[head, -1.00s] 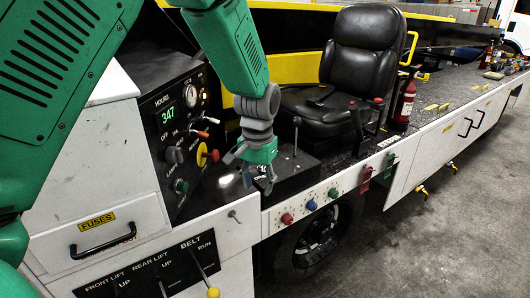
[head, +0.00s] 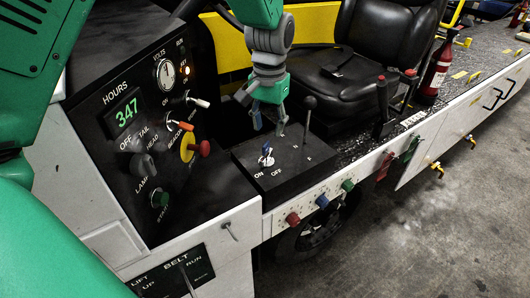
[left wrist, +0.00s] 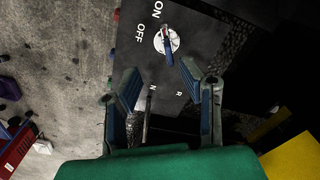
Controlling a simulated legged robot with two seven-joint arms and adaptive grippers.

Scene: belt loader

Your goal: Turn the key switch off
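The key switch (head: 266,159) is a round silver lock with a blue key in it, on top of a black console box (head: 290,172). ON and OFF are printed in front of it, ON at the left. In the left wrist view the key switch (left wrist: 167,41) is ahead of the fingers; I cannot tell which label the key points to. My left gripper (head: 268,128) is above and behind the switch, fingers hanging down, apart from it. In the left wrist view its fingers (left wrist: 162,88) are spread with no key between them. My right gripper is not in view.
A black lever (head: 308,117) rises from the console just right of the gripper, and its shaft shows between the fingers in the wrist view. The instrument panel (head: 130,150), with a red-and-yellow button (head: 195,149), stands left. The black seat (head: 375,60) is behind.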

